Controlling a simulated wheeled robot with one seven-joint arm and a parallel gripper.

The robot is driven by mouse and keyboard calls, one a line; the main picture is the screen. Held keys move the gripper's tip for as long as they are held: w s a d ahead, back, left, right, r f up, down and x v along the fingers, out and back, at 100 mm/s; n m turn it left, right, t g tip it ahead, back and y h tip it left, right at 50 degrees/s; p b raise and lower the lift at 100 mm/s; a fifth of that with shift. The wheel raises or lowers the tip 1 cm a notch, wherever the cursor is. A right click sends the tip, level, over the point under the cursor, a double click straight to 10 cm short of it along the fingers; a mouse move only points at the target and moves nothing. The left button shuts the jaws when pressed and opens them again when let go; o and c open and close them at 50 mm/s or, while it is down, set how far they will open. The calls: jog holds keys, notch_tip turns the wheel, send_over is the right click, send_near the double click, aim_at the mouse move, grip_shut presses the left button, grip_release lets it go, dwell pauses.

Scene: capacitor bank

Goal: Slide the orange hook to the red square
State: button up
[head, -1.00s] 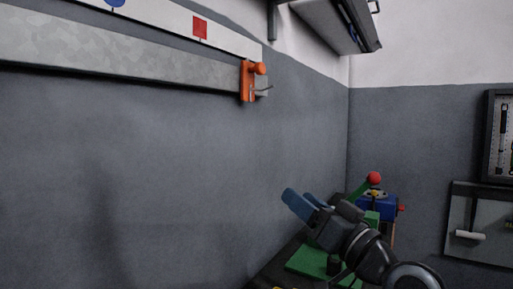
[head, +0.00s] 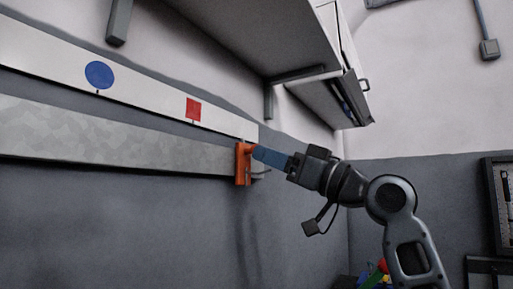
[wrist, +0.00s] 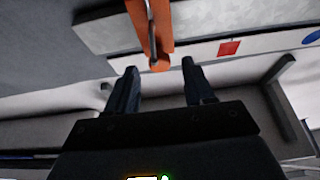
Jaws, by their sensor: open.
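The orange hook (head: 241,165) sits at the right end of the grey metal rail (head: 120,133) on the wall. The red square (head: 193,109) is on the white strip above the rail, up and to the left of the hook. My gripper (head: 256,152) is at the hook's knob, coming from the right. In the wrist view the hook (wrist: 150,25) hangs from the top with its round knob at the mouth of my open gripper (wrist: 160,78). The fingers stand on either side and apart from the knob. The red square also shows in the wrist view (wrist: 229,48).
A blue circle (head: 99,74) is on the white strip (head: 145,93) left of the red square. A shelf (head: 260,35) with brackets overhangs the rail. The wall below the rail is clear.

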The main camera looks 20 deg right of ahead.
jog(key=shift+p+x, duration=0.5)
jog(key=shift+x, duration=1.7)
grip_shut()
